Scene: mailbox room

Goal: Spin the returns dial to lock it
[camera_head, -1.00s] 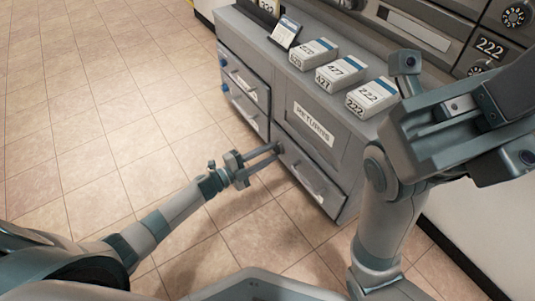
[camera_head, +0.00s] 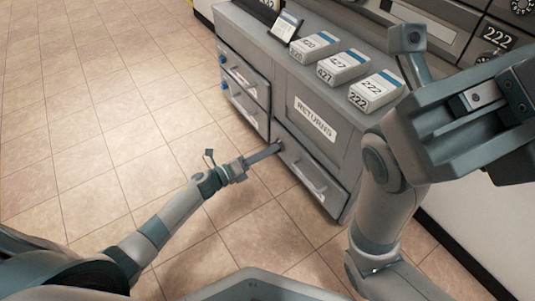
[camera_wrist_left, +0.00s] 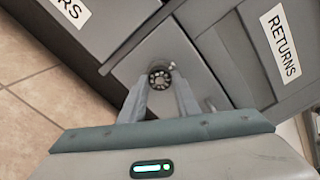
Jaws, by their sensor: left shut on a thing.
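The returns dial (camera_wrist_left: 160,78) is a small dark round dial with light marks on a grey drawer front (camera_wrist_left: 155,55), seen in the left wrist view. My left gripper (camera_wrist_left: 161,88) has one finger on each side of it and is shut on it. In the head view my left gripper (camera_head: 277,148) reaches the cabinet at the upper left corner of the lower drawer (camera_head: 312,178); its fingers hide the dial there. A RETURNS label (camera_head: 315,119) is on the panel above. My right gripper (camera_head: 480,105) is raised at the right; its fingertips are unclear.
The grey cabinet top (camera_head: 325,90) carries several small numbered boxes, such as the 222 box (camera_head: 376,90), and a small card stand (camera_head: 287,27). Mailbox doors (camera_head: 440,20) stand behind. The tiled floor (camera_head: 90,100) at the left is clear.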

